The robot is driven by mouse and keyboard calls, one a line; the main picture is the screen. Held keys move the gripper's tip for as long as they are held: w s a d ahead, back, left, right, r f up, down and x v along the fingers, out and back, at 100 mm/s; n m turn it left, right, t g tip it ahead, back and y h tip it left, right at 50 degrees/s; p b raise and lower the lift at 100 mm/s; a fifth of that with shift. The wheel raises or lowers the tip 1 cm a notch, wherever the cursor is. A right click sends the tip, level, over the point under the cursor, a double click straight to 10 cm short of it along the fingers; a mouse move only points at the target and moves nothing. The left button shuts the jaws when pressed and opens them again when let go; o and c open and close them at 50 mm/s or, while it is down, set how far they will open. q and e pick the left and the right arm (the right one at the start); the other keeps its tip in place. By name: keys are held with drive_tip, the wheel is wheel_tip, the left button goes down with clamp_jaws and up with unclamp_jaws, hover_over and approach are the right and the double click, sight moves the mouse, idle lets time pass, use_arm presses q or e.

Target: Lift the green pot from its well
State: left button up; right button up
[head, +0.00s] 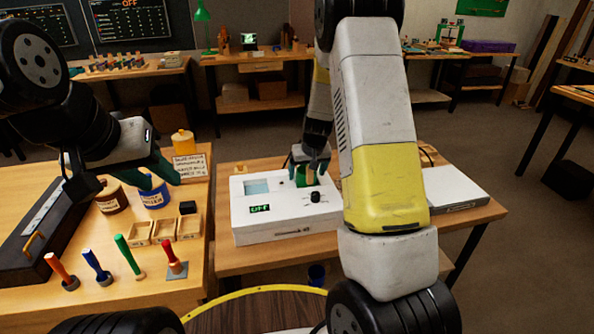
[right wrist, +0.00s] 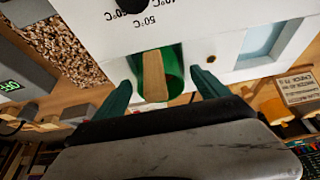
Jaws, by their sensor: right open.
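My right gripper (head: 310,172) is at the well. In the right wrist view its two dark green fingers are open, one on each side of the pot, with visible gaps between them and the pot. In the head view the pot (head: 304,176) is partly hidden by this gripper. My left gripper (head: 168,168) hangs over the left bench near a blue jar (head: 153,192); I cannot tell its opening.
The box has a display (head: 260,209) reading OFF and a black knob (head: 316,197). The left bench holds a brown jar (head: 112,198), small wooden trays (head: 138,233), several colored-handled tools and a dark case (head: 35,245). A flat grey-white slab (head: 455,188) lies at right.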

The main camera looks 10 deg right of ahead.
drive_tip(key=shift+w+f, duration=0.15)
drive_tip(key=shift+f, duration=0.1)
drive_tip(key=c, duration=1.5)
